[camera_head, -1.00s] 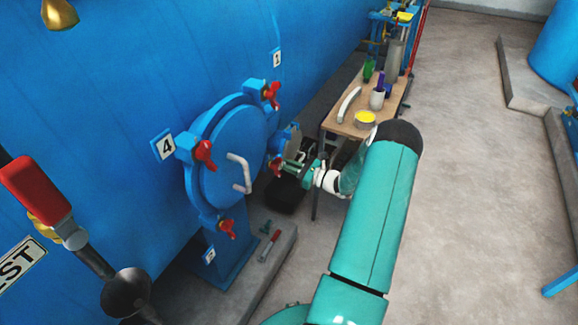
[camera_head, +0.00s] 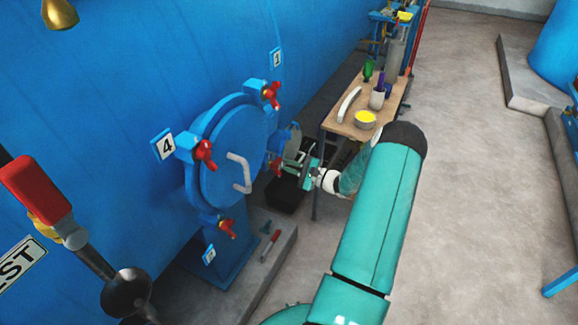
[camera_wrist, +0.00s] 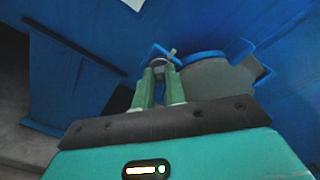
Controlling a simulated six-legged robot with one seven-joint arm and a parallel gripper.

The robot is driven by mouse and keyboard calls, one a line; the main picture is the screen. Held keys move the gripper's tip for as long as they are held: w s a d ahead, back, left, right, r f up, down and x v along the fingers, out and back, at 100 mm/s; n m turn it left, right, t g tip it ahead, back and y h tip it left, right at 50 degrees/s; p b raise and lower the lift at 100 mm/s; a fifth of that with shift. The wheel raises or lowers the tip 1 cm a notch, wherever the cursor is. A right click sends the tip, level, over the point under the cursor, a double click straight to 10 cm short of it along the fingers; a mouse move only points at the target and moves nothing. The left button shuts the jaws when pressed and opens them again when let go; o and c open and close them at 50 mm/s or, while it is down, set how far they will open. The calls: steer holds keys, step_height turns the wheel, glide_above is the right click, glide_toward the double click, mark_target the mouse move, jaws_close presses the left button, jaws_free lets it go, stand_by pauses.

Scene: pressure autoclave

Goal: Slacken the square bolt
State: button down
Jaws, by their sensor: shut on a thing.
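The round blue door (camera_head: 225,150) stands on the big blue vessel, with a pale bent handle and several red-handled clamps around its rim. My gripper (camera_head: 285,168) reaches in from the right to the door's right edge. In the wrist view its two green fingers (camera_wrist: 159,72) are shut on a small grey piece, the square bolt (camera_wrist: 159,66), at the blue bracket. The fingers hide most of the bolt, so its square shape is not clear. A short metal stud (camera_wrist: 172,53) shows just beyond the fingertips.
A red-handled tool (camera_head: 270,245) lies on the concrete plinth below the door.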

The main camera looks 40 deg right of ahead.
steer(key=n, duration=1.9)
steer(key=shift+w+n, duration=0.1)
steer(key=shift+n, duration=0.3)
steer(key=c, duration=1.7)
jaws_free()
steer(key=shift+f, duration=0.1)
